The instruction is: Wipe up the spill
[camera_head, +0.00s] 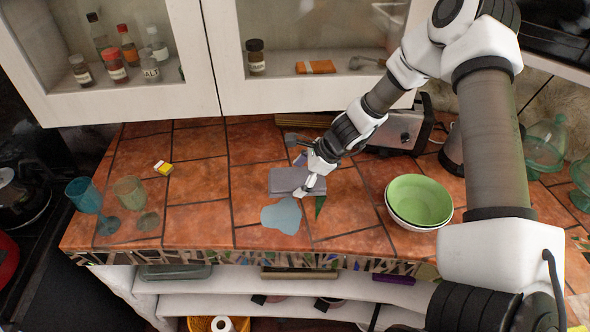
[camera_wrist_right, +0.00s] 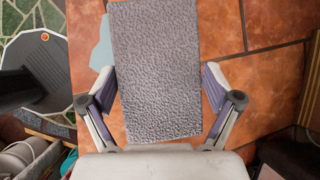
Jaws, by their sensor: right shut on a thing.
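A pale blue spill (camera_head: 282,215) lies on the terracotta-tiled counter near its front edge. Its edge also shows left of the sponge in the right wrist view (camera_wrist_right: 102,52). A grey, rough-textured, rectangular sponge (camera_head: 284,181) is just behind the spill in the head view. It fills the middle of the right wrist view (camera_wrist_right: 155,60). My right gripper (camera_head: 309,182) is shut on the sponge, with a finger on each side of it in the right wrist view (camera_wrist_right: 158,90). I cannot tell whether the sponge touches the counter. My left gripper is not in view.
A green bowl in a white one (camera_head: 419,201) stands right of the spill. Two goblets, blue (camera_head: 84,195) and greenish (camera_head: 131,192), stand at the left. A small yellow item (camera_head: 163,168) lies behind them. A toaster (camera_head: 405,130) is at the back. Counter left of the spill is clear.

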